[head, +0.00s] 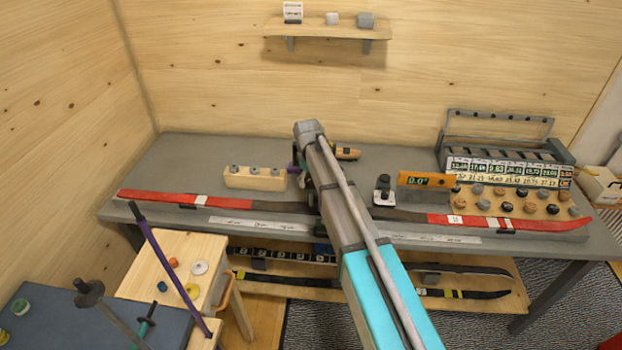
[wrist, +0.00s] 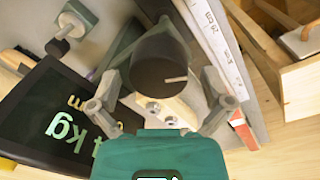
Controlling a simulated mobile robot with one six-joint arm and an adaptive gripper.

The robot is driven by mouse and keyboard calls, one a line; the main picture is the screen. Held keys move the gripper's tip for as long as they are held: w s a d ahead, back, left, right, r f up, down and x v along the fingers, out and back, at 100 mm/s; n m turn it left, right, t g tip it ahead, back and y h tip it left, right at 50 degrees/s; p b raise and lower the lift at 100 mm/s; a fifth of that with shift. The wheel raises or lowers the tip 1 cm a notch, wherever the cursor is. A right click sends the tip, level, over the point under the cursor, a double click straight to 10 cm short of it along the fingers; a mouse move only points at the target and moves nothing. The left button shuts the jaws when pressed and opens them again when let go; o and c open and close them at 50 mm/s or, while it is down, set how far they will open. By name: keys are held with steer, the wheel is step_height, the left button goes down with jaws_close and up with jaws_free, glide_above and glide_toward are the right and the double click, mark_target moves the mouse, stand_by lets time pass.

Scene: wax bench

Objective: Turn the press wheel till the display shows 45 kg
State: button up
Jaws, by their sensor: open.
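The press wheel (wrist: 160,66) is a dark round knob with a pale line on its face, seen in the middle of the wrist view. My gripper (wrist: 162,86) is open, with one finger on each side of the wheel. I cannot tell whether either finger touches it. The black display (wrist: 65,125) lies at the left of the wrist view, tilted in the picture. Its green characters end in "4 kg", and my gripper's body may hide part of the reading. In the head view my arm hides the wheel, the display and my gripper.
The grey bench (head: 180,160) holds a wooden block with several knobs (head: 254,178), a red-ended ski (head: 165,197), an orange angle gauge (head: 426,181) and a board of several waxes (head: 513,200). A shelf (head: 327,29) is above. The bench's back left is clear.

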steer(key=shift+m, duration=0.5)
